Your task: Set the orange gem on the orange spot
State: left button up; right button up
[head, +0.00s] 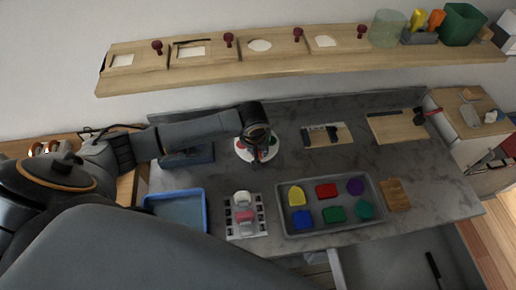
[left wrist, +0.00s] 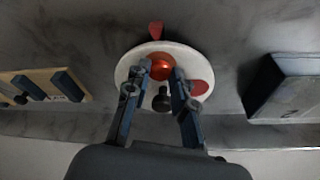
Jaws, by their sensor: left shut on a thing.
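My left gripper (left wrist: 158,72) is shut on the orange gem (left wrist: 161,66), a shiny rounded orange-red piece. It holds the gem over the pale round plate (left wrist: 125,70); I cannot tell whether the gem touches it. A red patch (left wrist: 200,87) shows at the plate's right side in the left wrist view. In the head view, my left gripper (head: 257,150) reaches down onto the plate (head: 273,154), and the gem is too small to make out. My right gripper is not in view.
A grey tray (head: 330,229) of coloured pieces lies front right, beside a blue-rimmed bin (head: 176,193) and a white rack (head: 259,228). A wooden board (head: 343,130) lies right of the plate. A wall shelf (head: 290,65) runs above.

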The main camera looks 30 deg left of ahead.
pick_arm(q)
jog(key=o, duration=0.9)
jog(key=shift+f, duration=0.1)
jog(key=v, duration=1.2)
jog(key=shift+s+b, duration=0.1)
jog(key=shift+b, duration=0.2)
